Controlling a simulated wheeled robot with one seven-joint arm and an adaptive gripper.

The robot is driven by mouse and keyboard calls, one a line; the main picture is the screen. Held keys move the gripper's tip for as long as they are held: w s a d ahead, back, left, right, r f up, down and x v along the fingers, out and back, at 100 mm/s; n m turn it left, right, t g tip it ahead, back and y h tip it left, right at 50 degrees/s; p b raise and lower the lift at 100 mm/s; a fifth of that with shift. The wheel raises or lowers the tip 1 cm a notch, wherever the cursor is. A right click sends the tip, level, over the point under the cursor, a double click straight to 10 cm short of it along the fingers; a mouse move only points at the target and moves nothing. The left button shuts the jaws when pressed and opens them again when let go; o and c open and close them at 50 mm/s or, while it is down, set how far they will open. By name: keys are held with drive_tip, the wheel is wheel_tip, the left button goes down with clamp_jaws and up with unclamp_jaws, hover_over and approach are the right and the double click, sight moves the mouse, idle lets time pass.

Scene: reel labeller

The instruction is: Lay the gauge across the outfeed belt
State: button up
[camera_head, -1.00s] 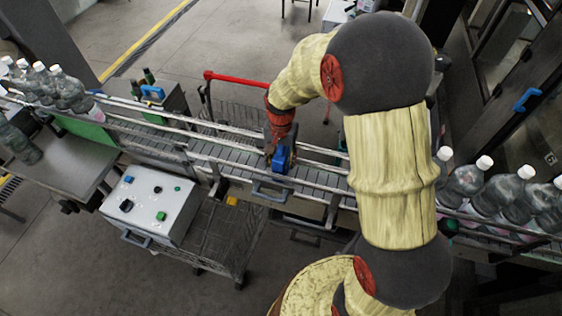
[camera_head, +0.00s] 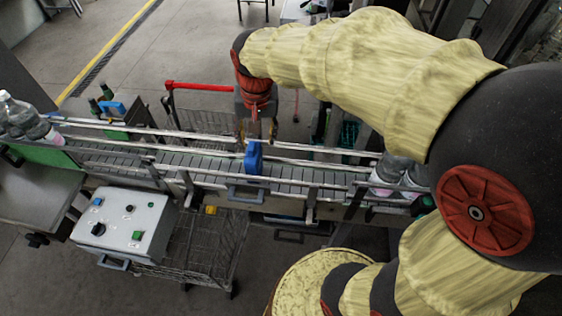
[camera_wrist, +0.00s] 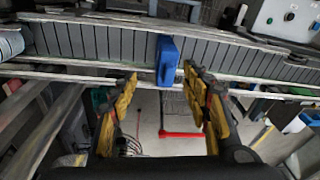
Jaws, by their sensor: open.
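The gauge, a blue block (camera_head: 253,156), stands across the slatted outfeed belt (camera_head: 205,166) between its rails, near the far rail. It also shows in the wrist view (camera_wrist: 167,60), spanning much of the belt's width. My gripper (camera_head: 258,132) is just beyond the far rail, behind the gauge. In the wrist view my gripper (camera_wrist: 160,76) has its two yellow-padded fingers spread apart with nothing between them. The gauge lies ahead of the fingertips, apparently clear of them.
Bottles (camera_head: 20,118) stand at the belt's left end, and more (camera_head: 390,172) on the right beside my arm. A grey control box (camera_head: 125,225) stands in front of the belt. A wire cart with a red handle (camera_head: 200,86) is behind. The belt around the gauge is clear.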

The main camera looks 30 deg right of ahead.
drive_tip(key=s+r+n+t, duration=0.2)
drive_tip(key=s+r, duration=0.1)
drive_tip(key=s, duration=0.5)
drive_tip(key=s+r+n+t, duration=0.2)
drive_tip(key=s+r+n, duration=0.1)
drive_tip(key=s, duration=0.5)
drive_tip(key=shift+s+r, duration=0.15)
drive_tip(key=shift+r, duration=0.05)
wheel_tip(320, 180, down, 22)
drive_tip(key=b, duration=2.2)
drive_tip(key=shift+f, duration=0.15)
